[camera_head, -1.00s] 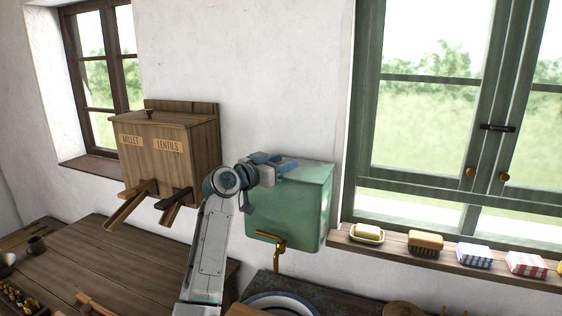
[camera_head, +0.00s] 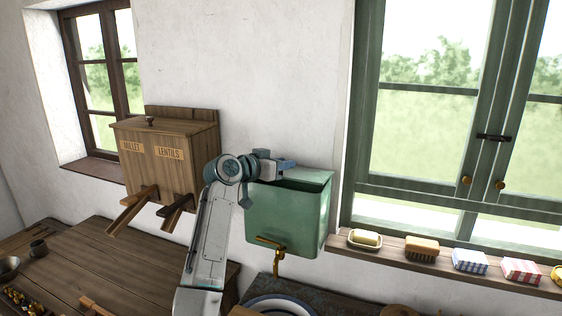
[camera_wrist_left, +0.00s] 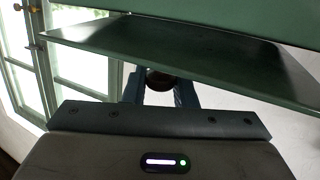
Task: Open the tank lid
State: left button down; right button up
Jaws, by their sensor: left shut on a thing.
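The green tank (camera_head: 285,217) hangs on the white wall, with a brass tap (camera_head: 275,250) low on its front. Its top is open at the front, showing a dark interior. The green lid (camera_head: 310,174) is tilted up at the back; in the wrist view it is a broad green panel (camera_wrist_left: 190,50). My left gripper (camera_head: 283,165) is at the tank's upper left. In the wrist view its blue fingers (camera_wrist_left: 160,88) are shut on a dark round knob (camera_wrist_left: 159,78) beside the lid. The fingers partly hide the knob. My right gripper is out of view.
A wooden millet and lentils box (camera_head: 165,160) with two chutes hangs left of my arm. A green window (camera_head: 430,140) and a sill (camera_head: 450,268) with a butter dish, brush and wrapped packets are on the right. A wooden table (camera_head: 120,270) lies below.

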aim_at(284, 172)
pick_arm(q)
jog(key=r+p, duration=0.1)
jog(key=w+r+g+p, duration=0.1)
jog(key=r+n+g+y+p, duration=0.1)
jog(key=p, duration=0.1)
jog(key=shift+w+d+r, duration=0.2)
jog(key=shift+w+d, duration=0.1)
jog(key=shift+w, duration=0.05)
jog(key=shift+w+d+r+g+y+p, duration=0.2)
jog(key=shift+w+r+g+y+p, duration=0.25)
jog(key=shift+w+g+y, duration=0.35)
jog(key=shift+s, duration=0.1)
jog(key=c, duration=1.2)
grip_release()
jog(key=shift+f, duration=0.1)
